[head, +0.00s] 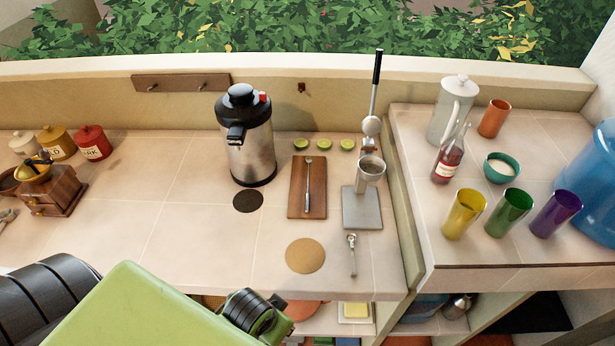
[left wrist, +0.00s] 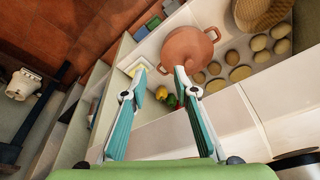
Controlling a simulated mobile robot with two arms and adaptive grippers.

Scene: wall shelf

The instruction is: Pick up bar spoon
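A long, thin metal utensil (head: 308,185), which looks like the bar spoon, lies lengthwise on a brown wooden board (head: 294,205) on the tiled counter. A shorter metal utensil (head: 352,258) with a rounded head lies near the counter's front edge; I cannot tell its exact kind. In the left wrist view my left gripper (left wrist: 160,70) is open and empty, its teal fingers apart, above lower shelves. In the head view my green left arm is low at the left, and its fingers are hidden. My right gripper is in neither view.
A steel dispenser (head: 250,145) stands left of the board, and a lever press (head: 370,175) stands right of it. A tan round mat (head: 305,256) lies in front. A raised shelf (head: 445,255) holds cups and bottles. Below is an orange pot (left wrist: 187,48).

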